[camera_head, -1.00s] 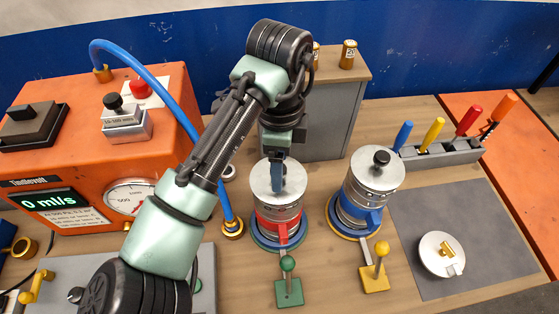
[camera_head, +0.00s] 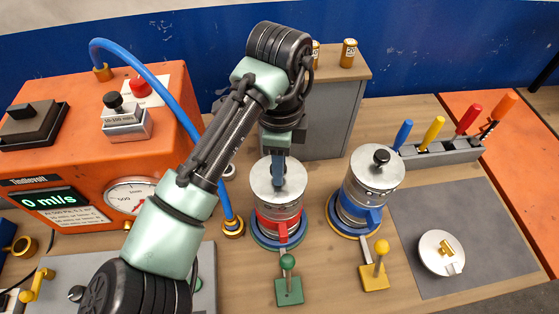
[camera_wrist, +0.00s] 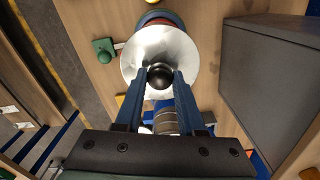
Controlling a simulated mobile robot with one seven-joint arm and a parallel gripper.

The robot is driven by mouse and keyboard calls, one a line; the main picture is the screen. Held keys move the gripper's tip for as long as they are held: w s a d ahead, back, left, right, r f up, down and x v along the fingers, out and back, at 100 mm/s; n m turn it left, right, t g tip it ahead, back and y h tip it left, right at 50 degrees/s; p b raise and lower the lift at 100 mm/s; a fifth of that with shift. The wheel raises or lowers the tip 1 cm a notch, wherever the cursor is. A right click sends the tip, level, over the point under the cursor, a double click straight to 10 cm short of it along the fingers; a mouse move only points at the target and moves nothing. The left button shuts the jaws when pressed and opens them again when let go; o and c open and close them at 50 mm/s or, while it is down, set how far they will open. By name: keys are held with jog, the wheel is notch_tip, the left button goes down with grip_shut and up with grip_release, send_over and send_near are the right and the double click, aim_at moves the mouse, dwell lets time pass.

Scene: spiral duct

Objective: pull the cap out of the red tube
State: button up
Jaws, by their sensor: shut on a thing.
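The red tube (camera_head: 278,222) stands upright on a green and blue round base, with a red band around it. Its silver cap (camera_head: 262,186) sits on top; the cap's disc also shows in the wrist view (camera_wrist: 133,65). My gripper (camera_head: 277,184) is above the cap, pointing down. In the wrist view its two blue fingers (camera_wrist: 160,80) are shut on the cap's black knob (camera_wrist: 160,76). The cap's lower edge meets the tube in the head view; I cannot tell how deep it sits.
A blue-banded tube (camera_head: 362,205) with a black-knobbed cap stands close to the right. Green (camera_head: 288,290) and yellow (camera_head: 375,276) levers stand in front. A grey mat (camera_head: 415,205) at right holds a round silver lid (camera_head: 432,262). A grey cabinet (camera_head: 330,120) is behind, an orange machine at left.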

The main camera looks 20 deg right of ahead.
grip_shut()
jog(key=shift+r, duration=0.1)
jog(key=shift+r+p, duration=3)
jog(key=shift+r, duration=0.2)
